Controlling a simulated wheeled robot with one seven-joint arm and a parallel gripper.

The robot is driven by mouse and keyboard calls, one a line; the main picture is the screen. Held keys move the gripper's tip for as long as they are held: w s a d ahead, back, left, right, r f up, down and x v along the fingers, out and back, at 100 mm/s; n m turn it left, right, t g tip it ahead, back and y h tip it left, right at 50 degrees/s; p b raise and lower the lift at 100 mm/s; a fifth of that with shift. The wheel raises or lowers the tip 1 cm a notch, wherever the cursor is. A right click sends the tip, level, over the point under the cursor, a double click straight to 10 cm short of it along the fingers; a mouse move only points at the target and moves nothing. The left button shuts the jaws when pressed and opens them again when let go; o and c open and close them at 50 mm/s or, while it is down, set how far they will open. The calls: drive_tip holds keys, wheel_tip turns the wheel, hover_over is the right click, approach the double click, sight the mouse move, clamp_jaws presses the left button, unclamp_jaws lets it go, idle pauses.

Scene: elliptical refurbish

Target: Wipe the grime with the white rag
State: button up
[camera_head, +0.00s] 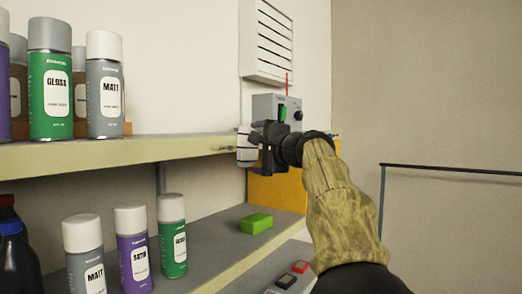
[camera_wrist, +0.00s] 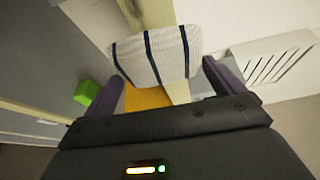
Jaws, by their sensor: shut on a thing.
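The white rag (camera_wrist: 155,55) has dark stripes and sits between the two purple-grey fingers of my gripper (camera_wrist: 146,85) in the wrist view. In the head view a small part of the rag (camera_head: 246,148) shows left of my gripper (camera_head: 258,148), at the far end of the upper shelf. My gripper is shut on the rag. The rag lies over or just above the pale shelf edge; I cannot tell whether it touches.
Spray cans (camera_head: 104,85) stand on the upper shelf (camera_head: 150,152) at left, and more cans (camera_head: 131,247) on the lower shelf. A green block (camera_head: 256,223) lies on the lower shelf. A grey device (camera_head: 277,107) and a wall vent (camera_head: 268,40) are behind my gripper. A dark rail (camera_head: 450,170) is at right.

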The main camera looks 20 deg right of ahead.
sight(217, 150)
drive_tip(key=shift+s+a, duration=0.55)
drive_tip(key=shift+a, duration=0.35)
drive_tip(key=shift+s, duration=0.1)
drive_tip(key=shift+s+a+b, duration=0.35)
drive_tip(key=shift+s+a, duration=0.15)
drive_tip(key=shift+a, duration=0.2)
drive_tip(key=shift+s+a+b, duration=0.3)
drive_tip(key=shift+s+a, duration=0.2)
drive_tip(key=shift+a, duration=0.15)
drive_tip(key=shift+s+a, duration=0.5)
drive_tip(key=shift+a, duration=0.25)
drive_tip(key=shift+s+a, duration=0.45)
drive_tip(key=shift+a, duration=0.25)
drive_tip(key=shift+a, duration=0.1)
drive_tip(key=shift+s+a, duration=1.1)
drive_tip(key=shift+a, duration=0.25)
drive_tip(key=shift+d, duration=0.1)
